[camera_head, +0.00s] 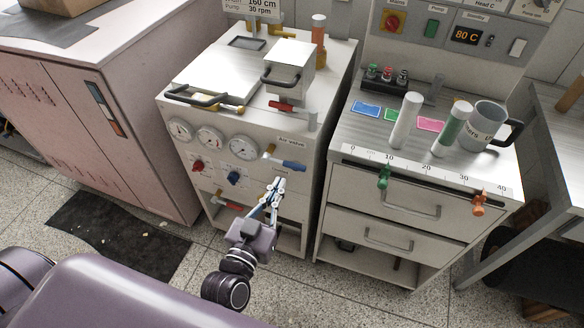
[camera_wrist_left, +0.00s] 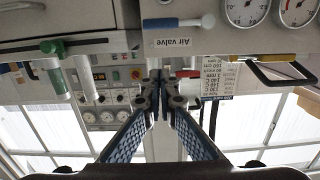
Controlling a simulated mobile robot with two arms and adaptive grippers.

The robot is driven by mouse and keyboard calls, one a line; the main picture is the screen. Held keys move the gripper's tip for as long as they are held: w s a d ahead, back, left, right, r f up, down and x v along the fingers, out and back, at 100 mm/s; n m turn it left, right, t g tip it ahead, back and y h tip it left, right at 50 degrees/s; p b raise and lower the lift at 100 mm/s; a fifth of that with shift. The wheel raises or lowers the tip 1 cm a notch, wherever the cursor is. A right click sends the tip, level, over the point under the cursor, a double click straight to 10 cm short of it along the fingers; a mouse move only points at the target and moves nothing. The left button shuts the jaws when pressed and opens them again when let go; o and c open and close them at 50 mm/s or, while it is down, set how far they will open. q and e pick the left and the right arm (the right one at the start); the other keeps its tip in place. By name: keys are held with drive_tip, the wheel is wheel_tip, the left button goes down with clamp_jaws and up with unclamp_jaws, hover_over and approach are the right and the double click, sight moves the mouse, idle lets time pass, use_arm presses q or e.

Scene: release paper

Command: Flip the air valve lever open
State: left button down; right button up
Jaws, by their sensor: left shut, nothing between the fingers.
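The air valve lever has a blue handle (camera_head: 293,166) pointing right, roughly level, from a brass and metal valve body (camera_head: 268,153) on the front of the white machine. The "Air valve" label (camera_head: 291,141) is just above it. In the left wrist view, the blue handle (camera_wrist_left: 208,20) shows at the top, above the shut fingers. My left gripper (camera_head: 278,182) is shut and empty, just below and left of the handle, and appears apart from it. Its fingertips (camera_wrist_left: 160,77) meet in the left wrist view. My right gripper is not in view.
Pressure gauges (camera_head: 210,139) and red and blue knobs are left of the valve. A red lever (camera_head: 281,107) is above, another (camera_head: 224,201) below. A drawer cabinet (camera_head: 402,195) with bottles and a mug (camera_head: 484,128) stands at the right, close beside the machine.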

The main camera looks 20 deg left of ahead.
use_arm(q)
drive_tip(key=p, duration=0.2)
hover_over(292, 166)
drive_tip(key=s, duration=0.3)
drive_tip(key=f, duration=0.2)
drive_tip(key=d+f, duration=0.1)
drive_tip(key=shift+w+b, duration=0.25)
drive_tip(key=shift+b, duration=0.05)
drive_tip(key=shift+w+a+f, duration=0.1)
drive_tip(key=shift+f, duration=0.6)
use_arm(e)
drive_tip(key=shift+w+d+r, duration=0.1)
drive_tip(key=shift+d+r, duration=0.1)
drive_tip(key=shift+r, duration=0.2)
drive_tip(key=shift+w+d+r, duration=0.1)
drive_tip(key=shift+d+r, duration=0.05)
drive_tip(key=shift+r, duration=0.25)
use_arm(q)
drive_tip(key=shift+f, duration=0.1)
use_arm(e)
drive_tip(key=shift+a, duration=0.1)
